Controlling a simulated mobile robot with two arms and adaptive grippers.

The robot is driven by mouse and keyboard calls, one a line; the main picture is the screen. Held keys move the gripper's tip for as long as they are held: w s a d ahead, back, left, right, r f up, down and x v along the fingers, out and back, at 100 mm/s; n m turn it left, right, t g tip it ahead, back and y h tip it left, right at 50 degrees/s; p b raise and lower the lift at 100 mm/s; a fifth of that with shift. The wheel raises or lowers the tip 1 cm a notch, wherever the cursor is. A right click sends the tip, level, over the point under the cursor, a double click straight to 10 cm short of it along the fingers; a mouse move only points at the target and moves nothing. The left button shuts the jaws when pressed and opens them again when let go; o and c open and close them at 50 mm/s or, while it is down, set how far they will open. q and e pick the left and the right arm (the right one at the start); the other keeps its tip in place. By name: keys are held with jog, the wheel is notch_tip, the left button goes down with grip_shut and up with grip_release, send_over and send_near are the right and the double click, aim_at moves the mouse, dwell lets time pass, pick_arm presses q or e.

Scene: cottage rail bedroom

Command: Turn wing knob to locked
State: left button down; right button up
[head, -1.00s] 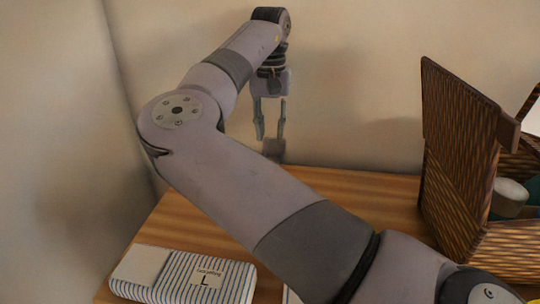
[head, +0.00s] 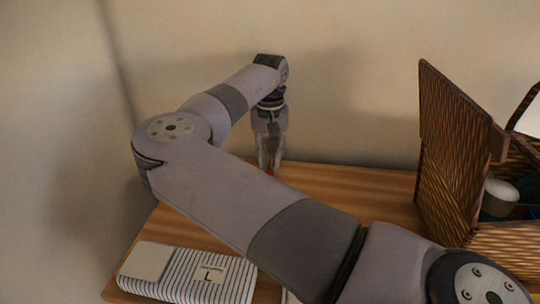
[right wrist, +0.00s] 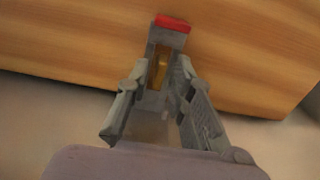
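In the right wrist view, a narrow grey fitting with a red end (right wrist: 173,23) lies beyond my fingertips. A yellow-brown upright piece (right wrist: 161,68), which looks like the wing knob, shows between my fingers. My right gripper (right wrist: 162,72) is open, with one finger on each side of it; I cannot tell whether they touch it. The knob's locked or unlocked marking is not readable. My left gripper is out of view.
A wicker basket (head: 446,160) with its lid raised stands at the right, holding a white-topped item (head: 502,190). A striped packet labelled L (head: 190,275) lies at the front left of the wooden top (head: 345,190). The wall is close behind my gripper.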

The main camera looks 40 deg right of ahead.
grip_shut()
jog(key=shift+n, duration=0.3)
jog(key=n, duration=0.4)
jog(key=shift+d, duration=0.1)
jog(key=n, duration=0.9)
jog(key=shift+r, duration=0.1)
jog(key=shift+n, duration=2.1)
jog(key=shift+o, duration=1.2)
grip_release()
